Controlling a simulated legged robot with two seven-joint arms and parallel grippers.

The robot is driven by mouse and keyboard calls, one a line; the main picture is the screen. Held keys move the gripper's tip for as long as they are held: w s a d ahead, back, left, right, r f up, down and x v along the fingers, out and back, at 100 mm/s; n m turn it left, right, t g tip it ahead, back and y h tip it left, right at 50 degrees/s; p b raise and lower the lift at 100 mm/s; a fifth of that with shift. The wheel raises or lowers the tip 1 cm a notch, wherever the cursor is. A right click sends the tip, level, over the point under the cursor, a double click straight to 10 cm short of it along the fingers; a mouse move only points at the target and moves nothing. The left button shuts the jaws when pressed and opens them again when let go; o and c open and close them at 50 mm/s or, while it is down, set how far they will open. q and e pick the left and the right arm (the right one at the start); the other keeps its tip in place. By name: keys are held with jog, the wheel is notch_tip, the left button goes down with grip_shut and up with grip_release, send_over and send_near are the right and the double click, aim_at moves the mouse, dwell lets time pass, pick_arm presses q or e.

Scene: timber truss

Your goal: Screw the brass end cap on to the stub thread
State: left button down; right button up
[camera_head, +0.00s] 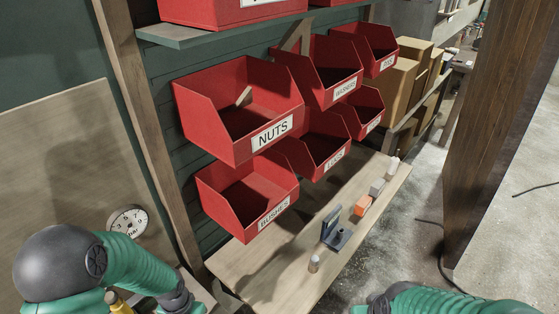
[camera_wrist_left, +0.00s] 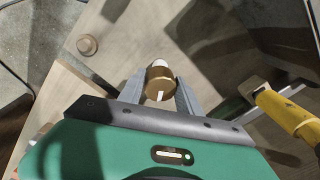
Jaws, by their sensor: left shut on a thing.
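In the left wrist view my left gripper (camera_wrist_left: 161,97) is shut on the brass end cap (camera_wrist_left: 159,86), with one grey finger on each side of it. A pale line marks the cap's near face. A white piece (camera_wrist_left: 159,63) shows just beyond the cap; it may be the stub thread, but I cannot tell whether cap and thread are engaged. In the head view my left arm comes in at the lower left, and its gripper is out of frame. Only a green part of my right arm shows at the bottom right; its gripper is out of view.
A yellow pipe or handle (camera_wrist_left: 284,112) lies close on the right in the wrist view. A pressure gauge (camera_head: 128,221) is beside my left arm. Red bins (camera_head: 240,110) hang above a wooden bench (camera_head: 262,286) holding a dark clamp-like tool (camera_head: 336,234) and an orange block (camera_head: 362,205).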

pick_arm(q)
jog(key=m+p, duration=0.1)
jog(key=m, duration=0.1)
jog(key=m+p, duration=0.2)
jog(key=m, duration=0.1)
jog(key=m+p, duration=0.1)
jog(key=m, duration=0.2)
jog(key=shift+r+p, duration=0.25)
jog(key=shift+p, duration=0.1)
jog(key=shift+f+m+p, duration=0.1)
jog(key=shift+m+p, duration=0.25)
jog(key=shift+m, duration=0.75)
jog(key=shift+f+m, duration=0.15)
jog(key=shift+m, duration=0.45)
jog(key=shift+f, duration=0.15)
jog(key=shift+d+m, duration=0.1)
jog(key=shift+m, duration=0.2)
jog(key=c, duration=1.1)
grip_release()
jog(key=shift+o, duration=1.8)
jog(key=shift+w, duration=0.15)
notch_tip(320, 180, up, 3)
jog(key=p, duration=0.3)
jog(key=shift+f, duration=0.3)
jog(key=n, duration=0.3)
jog(key=shift+f+b, duration=0.1)
jog(key=shift+b, duration=0.3)
jog(key=n, duration=0.9)
